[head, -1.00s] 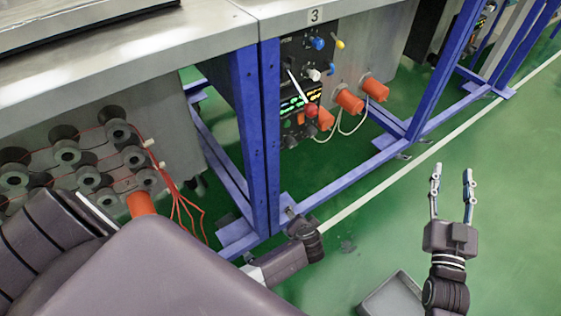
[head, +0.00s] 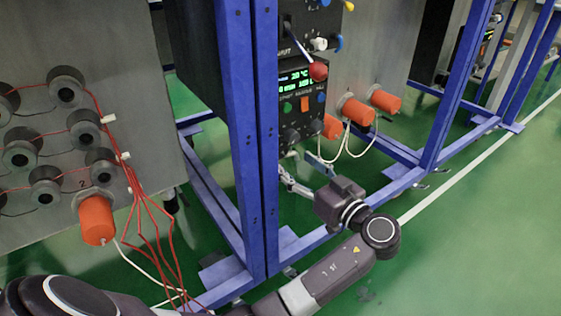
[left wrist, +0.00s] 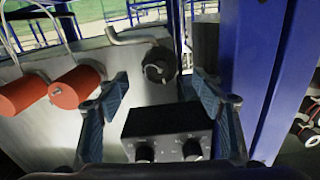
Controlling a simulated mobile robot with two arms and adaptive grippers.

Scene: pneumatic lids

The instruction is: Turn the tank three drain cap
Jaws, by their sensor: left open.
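Tank three's grey wall (head: 375,55) stands behind the blue frame in the head view. A dark round cap (left wrist: 160,65) sits on the grey wall in the left wrist view, in line with the gap between my fingers. I cannot make out this cap in the head view. My left gripper (head: 306,172) is below the control box, open and empty. In the left wrist view my left gripper (left wrist: 165,103) has its blue fingers spread, with the cap beyond them and apart from them. My right gripper is not in view.
A black control box (head: 303,95) with knobs and a red-tipped lever (head: 318,71) is just above my left gripper. Orange cylinders (head: 357,111) with white cables stick out at the right. Blue posts (head: 240,130) stand left of the gripper. Green floor is clear at right.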

